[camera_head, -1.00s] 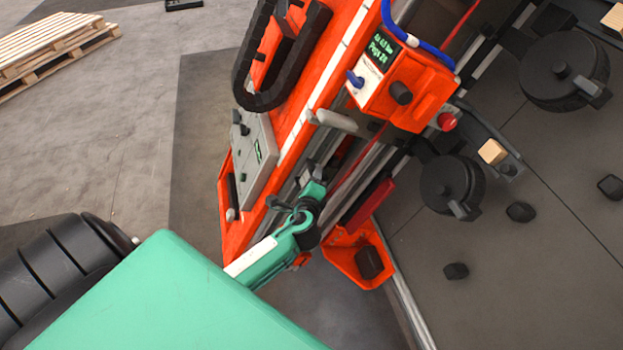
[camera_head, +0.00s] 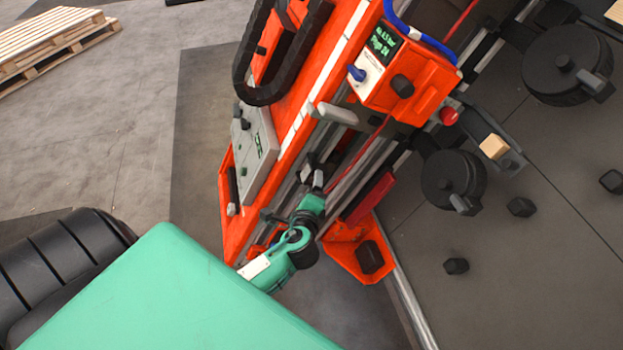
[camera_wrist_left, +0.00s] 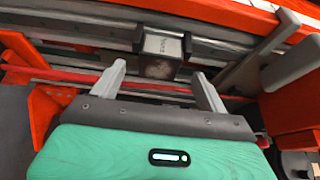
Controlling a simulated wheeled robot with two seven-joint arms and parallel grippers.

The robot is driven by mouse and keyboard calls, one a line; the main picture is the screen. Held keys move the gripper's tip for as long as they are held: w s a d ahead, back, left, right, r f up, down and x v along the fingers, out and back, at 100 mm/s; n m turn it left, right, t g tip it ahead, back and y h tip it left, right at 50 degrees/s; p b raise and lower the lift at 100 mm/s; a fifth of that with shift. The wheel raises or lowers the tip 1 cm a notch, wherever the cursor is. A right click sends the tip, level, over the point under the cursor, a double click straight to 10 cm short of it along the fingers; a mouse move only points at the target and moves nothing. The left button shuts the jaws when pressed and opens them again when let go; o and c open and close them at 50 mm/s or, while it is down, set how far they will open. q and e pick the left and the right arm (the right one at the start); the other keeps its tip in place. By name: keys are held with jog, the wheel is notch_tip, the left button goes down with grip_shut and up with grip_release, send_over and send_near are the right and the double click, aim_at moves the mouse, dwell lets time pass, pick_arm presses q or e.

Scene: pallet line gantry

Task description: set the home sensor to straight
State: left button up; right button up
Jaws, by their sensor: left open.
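The home sensor appears to be the small grey block with a dark bracket and small lettering in the left wrist view (camera_wrist_left: 161,52). It sits on the rail, its lettered face toward the camera and nearly level there; I cannot tell its exact turn. My left gripper (camera_wrist_left: 158,88) is open and empty, with its two grey fingers wide apart. The block lies beyond the fingertips, between their lines, with a gap. In the head view, the left gripper (camera_head: 312,183) is small and close to the rails of the orange gantry (camera_head: 330,75). My right gripper is not in view.
An orange control box (camera_head: 408,88) with a display, blue switch and black knob stands above the rails. A grey panel (camera_head: 257,150) is on the gantry's left side. Black round wheels (camera_head: 453,180) stand at right. A pallet (camera_head: 50,40) is far left.

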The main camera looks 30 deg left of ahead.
pick_arm(q)
jog(key=v, duration=0.7)
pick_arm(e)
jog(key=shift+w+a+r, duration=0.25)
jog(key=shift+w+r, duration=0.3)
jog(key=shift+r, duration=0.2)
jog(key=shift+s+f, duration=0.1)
